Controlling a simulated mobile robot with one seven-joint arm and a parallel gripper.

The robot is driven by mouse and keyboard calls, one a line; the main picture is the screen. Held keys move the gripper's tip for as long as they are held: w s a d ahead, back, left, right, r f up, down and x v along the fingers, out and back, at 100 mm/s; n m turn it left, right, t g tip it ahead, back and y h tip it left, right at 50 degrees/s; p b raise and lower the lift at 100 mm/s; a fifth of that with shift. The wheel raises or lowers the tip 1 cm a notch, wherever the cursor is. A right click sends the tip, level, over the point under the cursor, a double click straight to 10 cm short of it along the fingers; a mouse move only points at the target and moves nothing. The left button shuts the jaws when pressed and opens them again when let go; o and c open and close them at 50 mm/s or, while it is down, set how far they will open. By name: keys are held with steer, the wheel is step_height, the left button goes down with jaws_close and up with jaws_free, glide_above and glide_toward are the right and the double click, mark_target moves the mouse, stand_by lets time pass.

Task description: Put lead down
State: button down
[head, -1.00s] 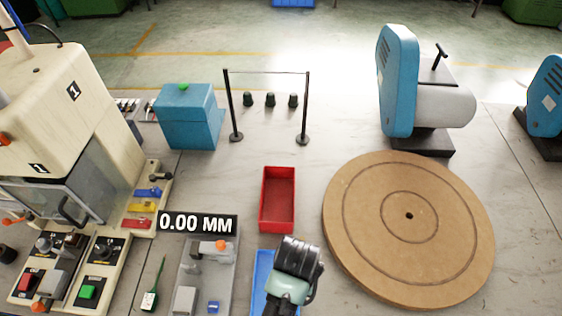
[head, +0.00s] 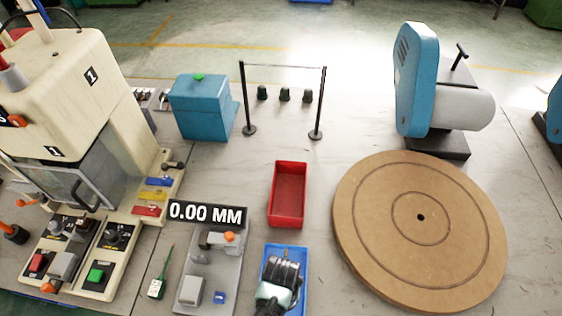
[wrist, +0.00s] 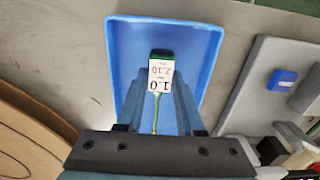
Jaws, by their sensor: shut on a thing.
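My gripper (head: 286,270) is over the blue tray (head: 302,256) at the bottom of the head view. The wrist view shows its two grey-blue fingers (wrist: 160,85) shut on the lead. The lead (wrist: 155,112) has a thin green wire and a dark green end with a white printed label. It is between the fingers, with the blue tray (wrist: 116,40) behind it. I cannot tell whether the lead touches the tray floor. My gripper hides the lead in the head view.
A red tray (head: 288,215) is just behind the blue one. The grey gauge fixture (head: 212,285), under a 0.00 MM display, is to the left, with a green labelled piece (head: 157,287) beside it. A round brown board (head: 385,240) lies to the right.

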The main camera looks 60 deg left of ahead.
steer(key=shift+f, duration=0.1)
steer(key=c, duration=0.5)
jaws_free()
steer(key=shift+c, duration=0.2)
